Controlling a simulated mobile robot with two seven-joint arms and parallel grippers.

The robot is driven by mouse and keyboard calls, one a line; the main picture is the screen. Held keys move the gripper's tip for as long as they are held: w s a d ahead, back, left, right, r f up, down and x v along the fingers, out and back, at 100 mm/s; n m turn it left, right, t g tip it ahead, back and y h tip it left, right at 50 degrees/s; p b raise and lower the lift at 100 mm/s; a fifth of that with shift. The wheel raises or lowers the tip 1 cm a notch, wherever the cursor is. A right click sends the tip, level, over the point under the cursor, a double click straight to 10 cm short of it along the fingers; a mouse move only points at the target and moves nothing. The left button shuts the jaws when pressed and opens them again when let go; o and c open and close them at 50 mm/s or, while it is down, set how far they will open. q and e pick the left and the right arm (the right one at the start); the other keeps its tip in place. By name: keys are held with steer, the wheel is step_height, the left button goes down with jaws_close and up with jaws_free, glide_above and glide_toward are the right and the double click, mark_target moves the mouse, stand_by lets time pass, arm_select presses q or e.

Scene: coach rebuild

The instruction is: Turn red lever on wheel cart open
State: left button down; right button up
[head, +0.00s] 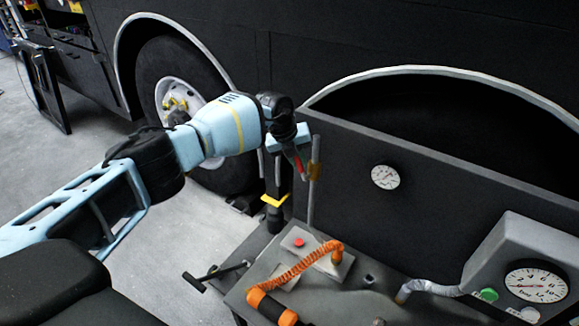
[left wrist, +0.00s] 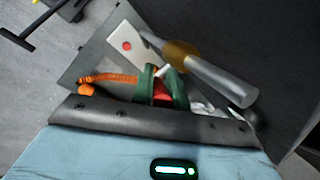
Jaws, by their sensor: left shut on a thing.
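The wheel cart (head: 228,297) stands beside the dark coach, with a tall dark back panel. A grey upright pipe (head: 311,205) with a brass-coloured fitting (head: 315,170) rises along the panel's left edge. The red lever (head: 299,167) shows beside this fitting, at my left gripper (head: 297,158). In the left wrist view, the green fingers of my left gripper (left wrist: 162,88) are closed around the red lever (left wrist: 161,94). The pipe and brass fitting (left wrist: 181,52) lie just beyond the fingers. Part of the lever is hidden between them. My right gripper is out of view.
The cart top holds a red button box (head: 299,243), an orange coiled hose (head: 300,266) and a gauge housing (head: 530,262) at right. A coach wheel (head: 180,95) stands behind my left arm.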

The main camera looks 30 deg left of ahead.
arm_select(q)
steer(key=shift+d+r+y, duration=0.35)
steer(key=shift+r+y, duration=0.15)
steer(key=shift+d+r+t+y+p, duration=0.15)
steer(key=shift+d+t+y+p, duration=0.25)
steer(key=shift+y+p, duration=0.6)
steer(key=shift+s+d+m+y+p, duration=0.1)
steer(key=shift+d+m+y+p, duration=0.3)
steer(key=shift+y, duration=0.2)
steer(key=shift+d, duration=0.1)
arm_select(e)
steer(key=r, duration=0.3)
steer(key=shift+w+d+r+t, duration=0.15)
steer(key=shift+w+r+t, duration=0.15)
arm_select(q)
steer(key=shift+f, duration=0.3)
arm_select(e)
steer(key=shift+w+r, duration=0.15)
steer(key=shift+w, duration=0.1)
arm_select(q)
steer(key=c, duration=1.4)
jaws_free()
steer(key=shift+s, duration=0.1)
